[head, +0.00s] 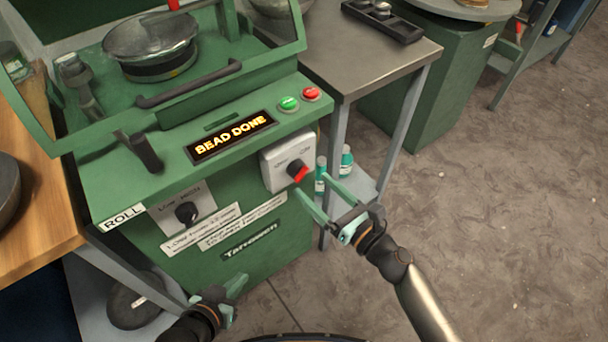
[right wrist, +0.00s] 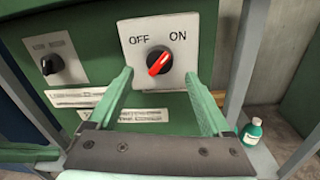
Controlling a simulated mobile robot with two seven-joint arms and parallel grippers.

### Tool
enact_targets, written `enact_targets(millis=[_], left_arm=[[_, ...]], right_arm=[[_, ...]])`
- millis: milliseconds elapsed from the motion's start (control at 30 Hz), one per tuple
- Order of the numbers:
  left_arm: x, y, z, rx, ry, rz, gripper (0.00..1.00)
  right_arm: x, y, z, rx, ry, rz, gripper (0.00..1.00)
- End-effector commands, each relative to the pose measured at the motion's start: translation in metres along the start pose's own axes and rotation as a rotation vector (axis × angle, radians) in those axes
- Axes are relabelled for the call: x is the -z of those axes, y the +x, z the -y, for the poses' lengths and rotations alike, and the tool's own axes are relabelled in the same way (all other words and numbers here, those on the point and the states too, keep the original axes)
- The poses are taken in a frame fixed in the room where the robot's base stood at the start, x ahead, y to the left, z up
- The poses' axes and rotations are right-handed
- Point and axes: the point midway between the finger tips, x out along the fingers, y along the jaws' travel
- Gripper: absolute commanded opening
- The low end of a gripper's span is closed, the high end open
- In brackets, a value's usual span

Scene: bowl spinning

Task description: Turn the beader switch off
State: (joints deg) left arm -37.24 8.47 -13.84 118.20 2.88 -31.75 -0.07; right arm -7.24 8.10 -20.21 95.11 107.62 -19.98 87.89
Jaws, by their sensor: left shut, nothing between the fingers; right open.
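The beader switch (head: 295,169) is a black knob with a red bar on a white plate (head: 276,158) on the green machine's front right. In the right wrist view, the knob (right wrist: 158,60) sits under the labels OFF and ON. Its red bar slants, with the upper end toward ON. My right gripper (head: 314,187) is open and empty in front of the plate. In the right wrist view its fingers (right wrist: 158,75) lie left and right of the knob, apart from it. My left gripper (head: 236,282) is shut and empty, low in front of the machine.
Green (head: 289,103) and red (head: 311,93) buttons are above the switch. A second black knob (head: 186,213) is to the left. Teal bottles (head: 346,160) stand on a shelf right of the machine. Open floor lies at the right.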

Motion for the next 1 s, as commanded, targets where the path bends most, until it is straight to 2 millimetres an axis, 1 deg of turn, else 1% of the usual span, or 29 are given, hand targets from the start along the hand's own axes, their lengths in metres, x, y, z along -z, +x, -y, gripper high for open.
enact_targets(millis=[33, 100, 200, 300, 433, 667, 1000], left_arm=[[-0.002, 0.001, 0.000, 0.001, 0.000, 0.003, 0.00], [-0.004, 0.001, 0.001, 0.001, -0.001, 0.007, 0.00], [-0.008, 0.002, 0.001, 0.002, -0.001, 0.012, 0.00], [-0.009, 0.002, 0.001, 0.002, -0.001, 0.014, 0.00], [-0.009, 0.002, 0.001, 0.003, -0.001, 0.015, 0.00], [-0.007, 0.001, 0.002, 0.003, -0.001, 0.012, 0.00], [-0.004, 0.000, 0.002, 0.003, -0.001, 0.006, 0.00]], right_arm=[[0.000, 0.011, 0.000, 0.000, 0.000, 0.002, 0.83], [0.000, 0.022, 0.000, 0.000, 0.000, 0.001, 0.83], [0.000, 0.035, 0.000, 0.000, 0.001, 0.001, 0.83], [0.001, 0.042, 0.000, 0.001, 0.000, 0.000, 0.83], [0.000, 0.047, 0.000, 0.001, 0.000, 0.000, 0.83], [0.000, 0.047, 0.000, 0.001, 0.000, 0.000, 0.83], [0.000, 0.046, 0.000, 0.001, -0.001, 0.000, 0.45]])
